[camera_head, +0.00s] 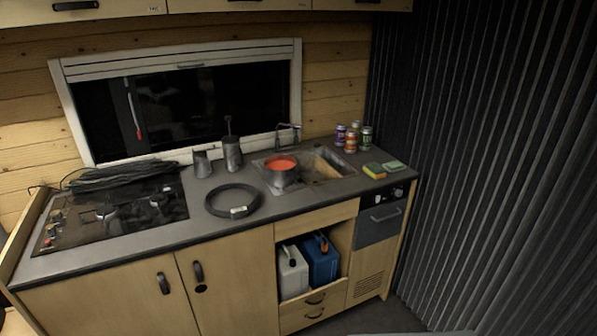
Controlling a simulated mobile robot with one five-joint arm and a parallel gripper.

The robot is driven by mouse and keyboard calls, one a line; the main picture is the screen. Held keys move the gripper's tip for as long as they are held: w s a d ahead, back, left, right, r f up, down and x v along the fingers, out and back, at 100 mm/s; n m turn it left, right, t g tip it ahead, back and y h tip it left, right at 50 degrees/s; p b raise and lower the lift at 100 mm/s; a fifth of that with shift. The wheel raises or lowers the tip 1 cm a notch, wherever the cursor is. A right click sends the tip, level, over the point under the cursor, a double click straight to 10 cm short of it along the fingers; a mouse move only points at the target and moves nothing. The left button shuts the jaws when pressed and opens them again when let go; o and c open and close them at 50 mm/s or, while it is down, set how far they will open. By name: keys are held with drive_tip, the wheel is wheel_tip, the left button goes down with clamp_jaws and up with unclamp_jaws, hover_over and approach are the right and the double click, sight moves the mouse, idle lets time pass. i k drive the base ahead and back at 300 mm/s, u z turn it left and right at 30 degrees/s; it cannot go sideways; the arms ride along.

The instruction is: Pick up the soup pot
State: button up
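The soup pot (281,178) is a small metal pot with orange-red soup showing at its open top. It stands upright at the left part of the sink (325,166), on the grey counter. Whether it rests in the basin or on its rim, I cannot tell. My gripper is not in view.
A coiled black hose (233,212) lies left of the pot. Metal canisters (233,153) stand behind it, near the faucet (288,133). Several cans (351,142) and sponges (374,171) are to the right. A stove (115,215) with cables fills the left end.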

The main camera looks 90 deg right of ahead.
sight(281, 170)
drive_tip(key=k, duration=0.9)
